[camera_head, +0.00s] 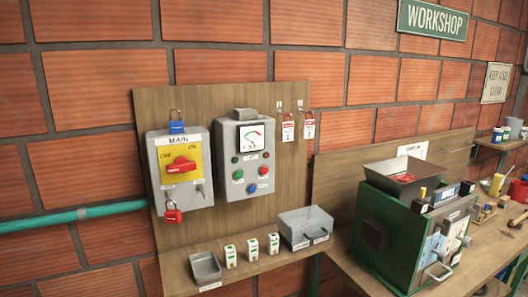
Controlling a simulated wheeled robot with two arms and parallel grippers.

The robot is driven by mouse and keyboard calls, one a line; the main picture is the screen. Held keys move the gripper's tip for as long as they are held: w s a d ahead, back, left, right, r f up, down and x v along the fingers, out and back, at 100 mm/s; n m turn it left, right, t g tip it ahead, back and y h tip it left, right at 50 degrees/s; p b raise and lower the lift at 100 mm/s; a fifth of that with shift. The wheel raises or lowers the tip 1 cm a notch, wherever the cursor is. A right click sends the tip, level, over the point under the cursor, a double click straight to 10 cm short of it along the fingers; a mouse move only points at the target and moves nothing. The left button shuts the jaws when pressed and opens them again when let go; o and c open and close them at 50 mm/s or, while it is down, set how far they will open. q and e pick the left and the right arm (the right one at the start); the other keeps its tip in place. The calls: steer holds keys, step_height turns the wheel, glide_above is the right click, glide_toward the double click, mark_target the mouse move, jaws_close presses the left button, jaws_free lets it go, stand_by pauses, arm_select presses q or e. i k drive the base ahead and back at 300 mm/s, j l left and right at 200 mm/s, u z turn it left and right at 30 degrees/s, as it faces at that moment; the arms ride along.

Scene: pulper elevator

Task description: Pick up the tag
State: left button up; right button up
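Two red-and-white tags hang side by side from hooks on the wooden wall board, the left tag (288,131) and the right tag (309,128). They are to the right of the grey control box (243,172) with its gauge and buttons. Their print is too small to read. Neither of my grippers shows in the head view.
A grey MAIN switch box (160,154) with a red handle has a blue padlock (177,127) on top and a red padlock (172,216) below. A green machine (385,238) stands at right.

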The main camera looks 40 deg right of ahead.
mark_target(287, 130)
steer(key=j+z, duration=0.1)
steer(key=z, duration=1.25)
